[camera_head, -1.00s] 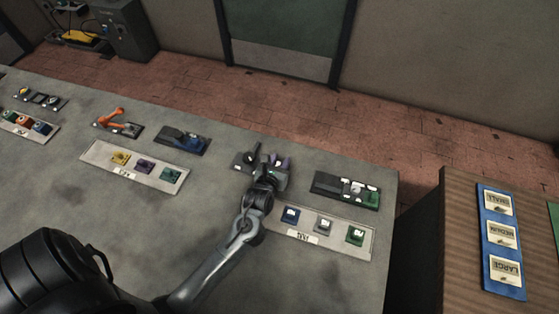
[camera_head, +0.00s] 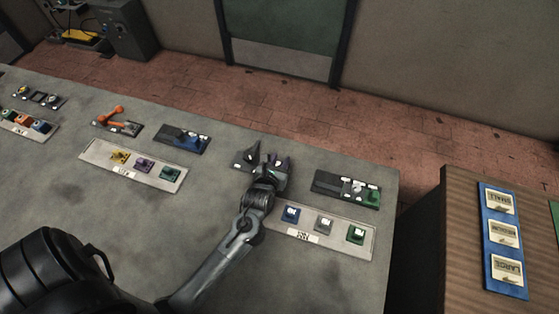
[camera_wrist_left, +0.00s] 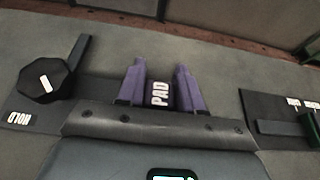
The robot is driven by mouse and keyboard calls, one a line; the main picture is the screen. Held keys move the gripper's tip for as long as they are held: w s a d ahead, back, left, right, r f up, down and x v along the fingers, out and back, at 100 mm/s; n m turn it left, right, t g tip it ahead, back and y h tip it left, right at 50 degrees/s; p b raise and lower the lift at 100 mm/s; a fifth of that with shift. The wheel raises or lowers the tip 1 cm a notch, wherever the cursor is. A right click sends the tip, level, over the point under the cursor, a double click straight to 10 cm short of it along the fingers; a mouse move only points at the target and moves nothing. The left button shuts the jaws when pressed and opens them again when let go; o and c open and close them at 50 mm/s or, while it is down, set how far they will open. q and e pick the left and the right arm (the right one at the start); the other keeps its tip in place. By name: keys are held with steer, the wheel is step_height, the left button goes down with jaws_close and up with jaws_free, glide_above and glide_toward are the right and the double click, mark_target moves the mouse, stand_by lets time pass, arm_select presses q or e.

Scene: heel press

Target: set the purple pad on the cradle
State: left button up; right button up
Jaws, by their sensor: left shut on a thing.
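My left gripper (camera_head: 270,168) is over the dark grey fixture plate (camera_head: 240,166), low near its surface. In the left wrist view two purple upright pieces stand at the front of the gripper (camera_wrist_left: 160,90), one on each side. Between them is the purple pad (camera_wrist_left: 160,94), a dark block with a white "PAD" label. The gripper is shut on the pad. The cradle under it is hidden by the gripper, so I cannot tell whether the pad touches it. My right gripper is not in view.
A black knob with a lever (camera_wrist_left: 45,82) stands on the plate to the left, beside a "HOLD" label. A tray of blue, grey and green pieces (camera_head: 272,235) lies in front right. Another fixture (camera_head: 330,184) stands to the right.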

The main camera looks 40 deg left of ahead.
arm_select(q)
steer(key=shift+f, duration=0.1)
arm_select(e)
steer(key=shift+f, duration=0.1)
arm_select(q)
steer(key=o, duration=1.1)
